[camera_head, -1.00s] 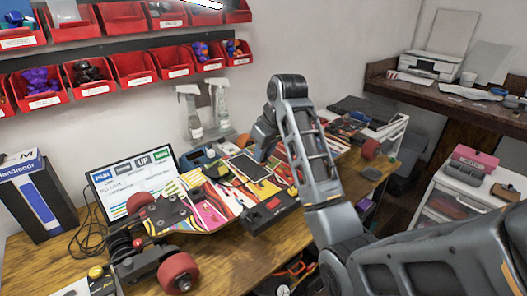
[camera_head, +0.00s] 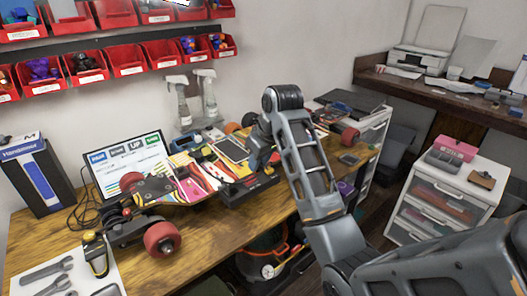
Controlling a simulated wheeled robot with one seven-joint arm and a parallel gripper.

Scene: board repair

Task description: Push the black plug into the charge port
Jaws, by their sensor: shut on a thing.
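The electric skateboard (camera_head: 190,186) lies wheels up across the wooden bench, its deck brightly coloured. A black and red box (camera_head: 248,188) is fixed on the near side of its middle. My gripper (camera_head: 259,163) is just above and behind this box, pointing down, partly covered by my own arm. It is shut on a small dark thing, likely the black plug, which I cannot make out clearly. The charge port cannot be told apart at this size, and I cannot tell whether the plug touches it.
A monitor (camera_head: 125,158) and spray bottles (camera_head: 180,103) stand behind the board. Tools lie on a white sheet (camera_head: 30,283) at the front left. Red bins (camera_head: 128,60) hang on the wall. A white drawer unit (camera_head: 440,195) stands at the right.

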